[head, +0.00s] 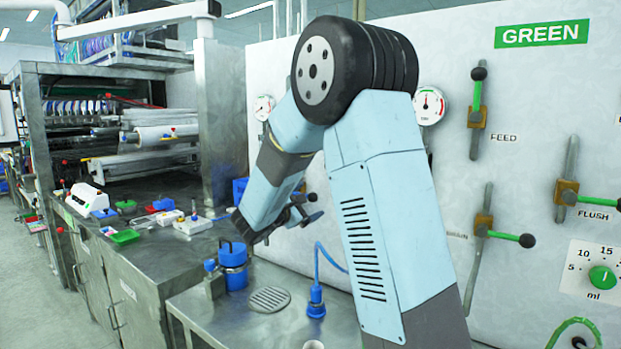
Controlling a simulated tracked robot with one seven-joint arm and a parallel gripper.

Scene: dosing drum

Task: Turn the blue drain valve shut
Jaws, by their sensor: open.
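My gripper (314,207) shows small and dark beyond the end of my forearm, pointing right toward the pale wall panel (455,150). Its two fingertips look apart. I cannot make out the blue drain valve; my arm covers the part of the panel around and behind my gripper. Whether my gripper touches anything there cannot be told. The valves in plain view have green levers with black knobs: one labelled FEED (477,105), one whose label is partly covered and ends in "RAIN" (505,236), and one labelled FLUSH (590,199). They sit under a GREEN sign (542,33).
Below my gripper, a metal bench (215,320) holds a blue canister (234,265), a round drain grate (269,299) and a blue fitting with a hose (316,303). A cluttered steel counter (150,255) stands left. A gauge (429,105) and green dial (602,277) are on the panel.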

